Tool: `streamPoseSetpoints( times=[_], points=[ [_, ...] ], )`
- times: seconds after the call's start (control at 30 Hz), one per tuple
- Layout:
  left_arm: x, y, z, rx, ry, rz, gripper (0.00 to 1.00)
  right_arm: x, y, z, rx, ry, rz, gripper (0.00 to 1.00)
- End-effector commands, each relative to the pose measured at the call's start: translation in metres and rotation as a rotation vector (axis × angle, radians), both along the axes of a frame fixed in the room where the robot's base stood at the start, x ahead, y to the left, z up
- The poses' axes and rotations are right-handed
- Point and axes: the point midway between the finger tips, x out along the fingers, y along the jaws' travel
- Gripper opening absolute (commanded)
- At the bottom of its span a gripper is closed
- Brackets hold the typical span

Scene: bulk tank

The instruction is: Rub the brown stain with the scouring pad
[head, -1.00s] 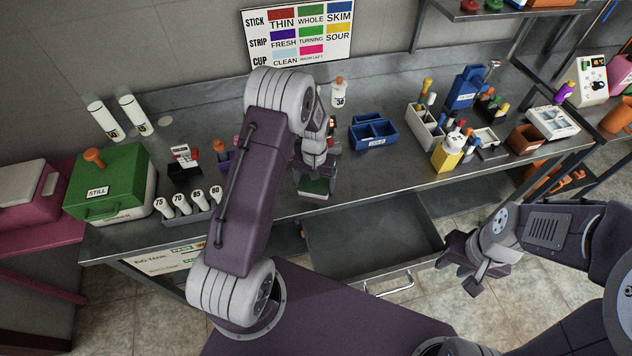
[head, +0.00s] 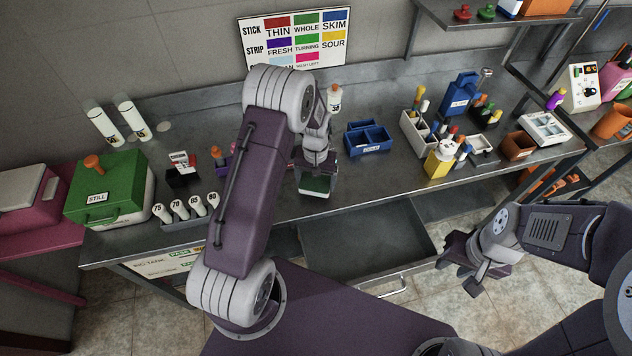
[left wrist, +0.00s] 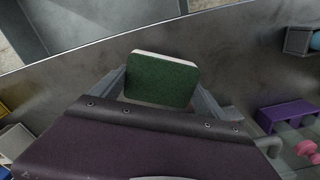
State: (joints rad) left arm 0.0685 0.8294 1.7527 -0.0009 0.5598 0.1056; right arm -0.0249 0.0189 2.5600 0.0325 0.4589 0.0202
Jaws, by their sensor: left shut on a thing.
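The scouring pad (head: 317,184) is a green block with a pale layer. It is in my left gripper (head: 318,172), over the steel bench near its front edge, above the open drawer. In the left wrist view the pad (left wrist: 160,80) sits between the two fingers, green face toward the camera. I cannot tell whether it touches the bench. I cannot make out a brown stain in either view; the arm and pad hide part of the bench. My right gripper (head: 461,274) is in front of the bench, away from the pad, its fingers apart and empty.
An open grey drawer (head: 370,240) juts out below the bench (head: 375,185). A blue divided box (head: 368,138) stands right of the pad. Bare bench lies right of the pad.

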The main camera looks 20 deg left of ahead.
Motion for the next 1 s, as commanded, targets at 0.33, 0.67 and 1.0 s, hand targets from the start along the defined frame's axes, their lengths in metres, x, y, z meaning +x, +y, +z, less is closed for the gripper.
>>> streamPoseSetpoints(
  times=[0.33,0.67,1.0],
  points=[
    [0.001,0.0,0.036,0.0,0.0,-0.001,0.41,0.0,0.0,0.031,0.0,0.0,0.0,0.34],
    [0.001,0.0,0.043,0.0,0.0,-0.002,0.41,0.0,0.0,0.036,0.0,0.0,0.0,0.34],
    [0.001,0.0,0.043,0.0,0.0,-0.002,0.41,0.0,0.0,0.036,0.0,0.0,0.0,0.34]
  ],
)
